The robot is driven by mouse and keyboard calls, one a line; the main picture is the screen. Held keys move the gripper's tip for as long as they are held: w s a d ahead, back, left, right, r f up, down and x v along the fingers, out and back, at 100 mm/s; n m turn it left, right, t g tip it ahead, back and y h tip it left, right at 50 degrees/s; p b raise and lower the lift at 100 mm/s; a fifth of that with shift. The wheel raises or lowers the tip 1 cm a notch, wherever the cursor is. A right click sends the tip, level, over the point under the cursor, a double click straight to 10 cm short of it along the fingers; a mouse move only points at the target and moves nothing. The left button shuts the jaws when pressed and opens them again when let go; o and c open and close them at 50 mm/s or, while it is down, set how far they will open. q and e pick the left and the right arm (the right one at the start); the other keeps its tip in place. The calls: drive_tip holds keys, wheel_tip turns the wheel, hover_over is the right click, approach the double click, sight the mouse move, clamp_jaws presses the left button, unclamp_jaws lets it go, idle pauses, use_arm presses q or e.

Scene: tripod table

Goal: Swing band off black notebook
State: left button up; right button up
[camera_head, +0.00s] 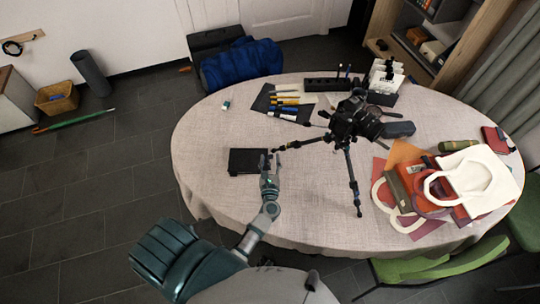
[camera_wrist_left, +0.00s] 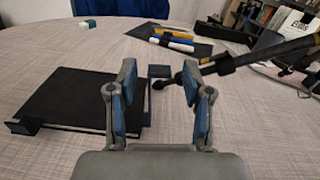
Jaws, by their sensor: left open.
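The black notebook (camera_head: 248,162) lies flat on the table's near left part. In the left wrist view the notebook (camera_wrist_left: 75,93) fills the left side, with a small black block (camera_wrist_left: 22,127) at its near left corner. I cannot clearly make out a separate band; a dark strip runs along the near edge. My left gripper (camera_head: 270,160) is just right of the notebook. My right gripper is not in view.
A camera tripod (camera_head: 351,160) stands right of my gripper; one leg (camera_wrist_left: 250,56) ends just beyond the fingers. A small dark block (camera_wrist_left: 159,71) lies beyond them. Pens on a dark mat (camera_head: 283,103) lie behind, bags (camera_head: 470,180) to the right. The table's front left (camera_head: 215,195) is clear.

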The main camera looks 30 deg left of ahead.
use_arm(q)
drive_tip(key=shift+x, duration=1.05)
drive_tip(key=shift+s, duration=0.1)
drive_tip(key=c, duration=0.8)
